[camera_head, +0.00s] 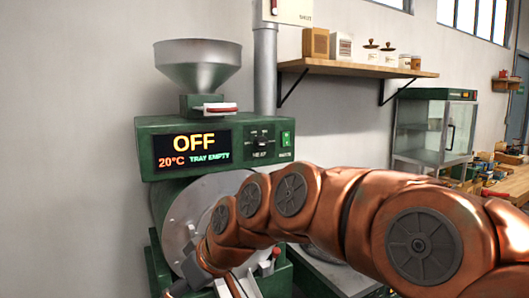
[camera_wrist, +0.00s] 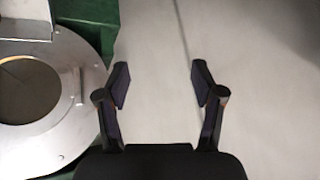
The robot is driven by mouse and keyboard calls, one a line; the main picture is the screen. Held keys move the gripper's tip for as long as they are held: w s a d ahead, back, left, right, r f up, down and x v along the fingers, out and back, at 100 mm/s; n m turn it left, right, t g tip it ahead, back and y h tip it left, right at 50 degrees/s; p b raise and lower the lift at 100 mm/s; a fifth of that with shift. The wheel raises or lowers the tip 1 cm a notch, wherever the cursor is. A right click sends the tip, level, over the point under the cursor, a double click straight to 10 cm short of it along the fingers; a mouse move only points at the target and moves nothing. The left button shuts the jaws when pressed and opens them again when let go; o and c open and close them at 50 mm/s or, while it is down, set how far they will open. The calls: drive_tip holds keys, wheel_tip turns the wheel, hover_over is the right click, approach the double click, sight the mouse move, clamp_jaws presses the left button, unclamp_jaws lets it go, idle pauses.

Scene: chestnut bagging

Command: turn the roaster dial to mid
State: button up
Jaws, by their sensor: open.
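The green roaster (camera_head: 150,137) stands against the wall on the left of the head view. Its display (camera_head: 193,150) reads OFF, 20°C and TRAY EMPTY. The small dark dial (camera_head: 262,142) sits right of the display, above a label that seems to read HEAT. Its setting is too small to read. My gripper (camera_wrist: 160,82) is open, with nothing between its fingers in the wrist view. It points at a plain grey surface, beside the roaster's round metal front (camera_wrist: 75,120). In the head view my arm passes below the dial and largely hides the gripper. The dial does not show in the wrist view.
A metal hopper (camera_head: 198,62) tops the roaster, with a vertical pipe (camera_head: 265,75) behind. A green switch (camera_head: 286,138) is right of the dial. A wall shelf (camera_head: 350,69) holds jars and boxes. A glass-fronted cabinet (camera_head: 436,130) and a cluttered bench stand at right.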

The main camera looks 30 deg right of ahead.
drive_tip(key=w+d+r+t+b, duration=0.2)
drive_tip(key=w+d+r+t, duration=0.2)
drive_tip(key=w+d+r, duration=0.45)
drive_tip(key=m+t+h+b, duration=0.2)
drive_tip(key=t+h, duration=0.3)
drive_tip(key=t, duration=0.3)
approach(266, 143)
drive_tip(key=w, duration=0.5)
drive_tip(key=w+p, duration=0.1)
drive_tip(key=w, duration=0.2)
drive_tip(key=shift+w+d+r, duration=0.1)
drive_tip(key=shift+w+r, duration=0.15)
drive_tip(key=shift+w, duration=0.05)
drive_tip(key=shift+w+f, duration=0.1)
drive_tip(key=shift+w, duration=0.85)
drive_tip(key=shift+c, duration=0.4)
drive_tip(key=c, duration=1)
